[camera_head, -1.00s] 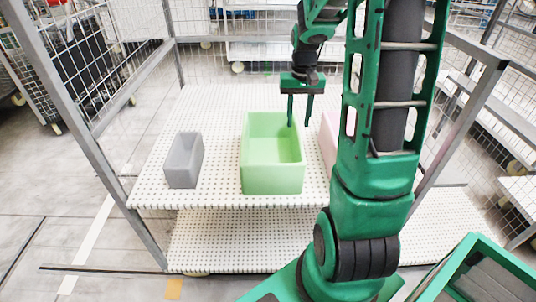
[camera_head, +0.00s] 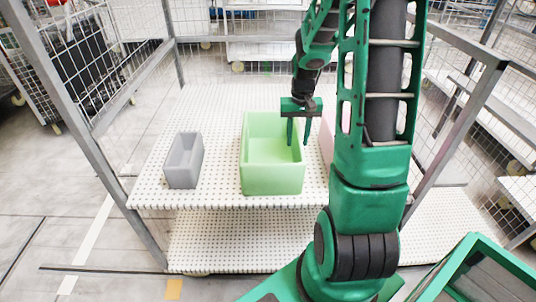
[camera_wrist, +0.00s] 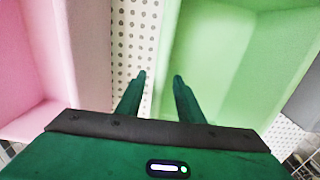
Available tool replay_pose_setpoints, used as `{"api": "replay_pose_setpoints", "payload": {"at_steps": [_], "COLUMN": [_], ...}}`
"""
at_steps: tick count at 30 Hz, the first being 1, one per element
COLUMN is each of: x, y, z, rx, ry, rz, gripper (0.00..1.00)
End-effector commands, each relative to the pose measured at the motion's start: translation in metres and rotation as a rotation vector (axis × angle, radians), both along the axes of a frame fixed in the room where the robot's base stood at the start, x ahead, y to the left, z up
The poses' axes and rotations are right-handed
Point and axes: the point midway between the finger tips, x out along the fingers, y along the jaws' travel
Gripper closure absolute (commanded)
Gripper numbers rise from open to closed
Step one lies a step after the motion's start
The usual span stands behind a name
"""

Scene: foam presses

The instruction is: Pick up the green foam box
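The green foam box (camera_head: 272,178) is an open-topped bin standing upright on the white perforated shelf, at the middle of the head view. My gripper (camera_head: 298,142) points down at its right side, with the two fingers apart. In the wrist view the green box (camera_wrist: 235,60) fills the right side. There my gripper (camera_wrist: 160,76) has one finger over the green interior and the other over the strip of shelf beside it, so the near side wall lines up between them. Nothing is clamped. Whether the fingertips are below the rim is hard to tell.
A small grey box (camera_head: 184,160) stands to the left on the perforated shelf (camera_head: 220,190). A pink box (camera_wrist: 85,50) stands close on the other side, mostly hidden behind my arm in the head view. Metal rack posts (camera_head: 80,120) frame the shelf.

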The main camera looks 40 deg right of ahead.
Motion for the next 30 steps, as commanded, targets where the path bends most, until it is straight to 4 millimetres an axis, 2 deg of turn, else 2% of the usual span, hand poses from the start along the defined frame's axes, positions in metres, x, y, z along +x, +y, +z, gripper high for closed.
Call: {"api": "replay_pose_setpoints", "payload": {"at_steps": [1, 4, 14, 19, 23, 26, 30], "x": [0.0, 0.0, 0.0, 0.0, 0.001, 0.001, -0.021], "y": [0.0, 0.0, 0.0, 0.0, -0.001, -0.001, 0.018], "z": [0.0, 0.0, 0.001, 0.008, 0.022, 0.042, 0.059], "rx": [0.0, 0.0, -0.001, -0.001, -0.002, -0.003, -0.001], "ry": [0.0, 0.0, -0.001, -0.001, -0.003, -0.005, -0.004], "rz": [0.0, 0.0, 0.0, 0.0, -0.001, 0.0, 0.002], "gripper": [0.78, 1.0, 1.0, 1.0, 1.0, 1.0, 1.0]}}
